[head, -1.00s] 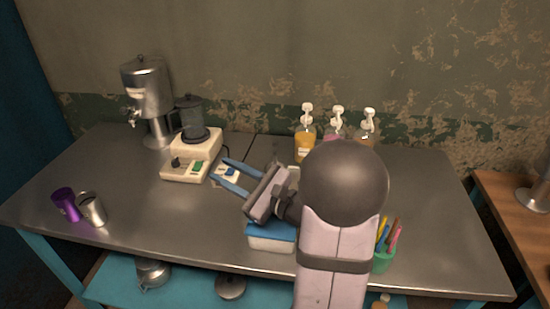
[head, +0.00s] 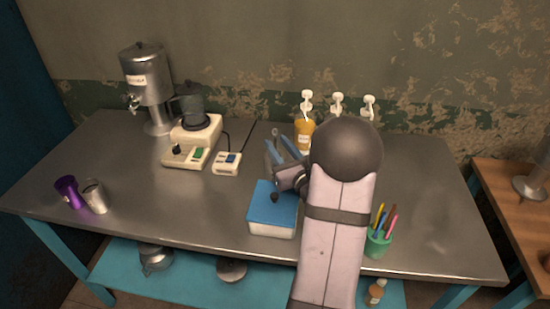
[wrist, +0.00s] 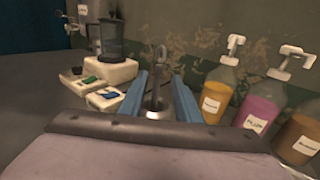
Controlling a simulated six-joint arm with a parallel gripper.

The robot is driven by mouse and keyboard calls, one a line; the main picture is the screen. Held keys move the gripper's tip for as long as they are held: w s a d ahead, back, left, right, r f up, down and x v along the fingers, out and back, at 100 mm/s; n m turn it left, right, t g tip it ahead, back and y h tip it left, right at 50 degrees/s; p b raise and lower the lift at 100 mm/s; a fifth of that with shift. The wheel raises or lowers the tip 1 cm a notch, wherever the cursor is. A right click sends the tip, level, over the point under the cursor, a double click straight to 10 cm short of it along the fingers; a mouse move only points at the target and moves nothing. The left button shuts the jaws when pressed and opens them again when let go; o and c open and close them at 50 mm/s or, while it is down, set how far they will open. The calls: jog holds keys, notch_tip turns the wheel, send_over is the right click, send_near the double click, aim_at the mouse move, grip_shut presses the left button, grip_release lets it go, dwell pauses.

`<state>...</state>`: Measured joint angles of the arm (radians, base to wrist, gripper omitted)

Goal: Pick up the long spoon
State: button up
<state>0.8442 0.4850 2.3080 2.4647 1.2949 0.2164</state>
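A long metal spoon (wrist: 158,58) stands upright in a metal cup (wrist: 157,114), which shows between my fingers in the wrist view. In the head view only a small upper part of the spoon (head: 275,132) shows by my fingertips. My gripper (wrist: 159,76) is open, with one blue finger on each side of the spoon in the wrist view. It also shows in the head view (head: 277,141), pointing toward the back of the table. I cannot tell whether a finger touches the spoon. My arm hides the cup in the head view.
Several pump bottles, such as the orange one (head: 304,132), stand to the right of my fingers. A blender (head: 193,130) and a switch box (head: 227,162) are to the left. A blue-lidded box (head: 272,205) lies under my wrist. A green pen cup (head: 377,245) stands front right.

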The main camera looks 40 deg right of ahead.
jog(key=shift+w+r, duration=0.1)
jog(key=shift+w, duration=0.1)
jog(key=w, duration=0.1)
jog(key=w+p, duration=0.1)
jog(key=w, duration=0.1)
jog(key=w+p, duration=0.1)
jog(key=shift+w+d+r, duration=0.15)
jog(key=shift+w+d, duration=0.1)
jog(key=shift+w, duration=0.15)
grip_shut()
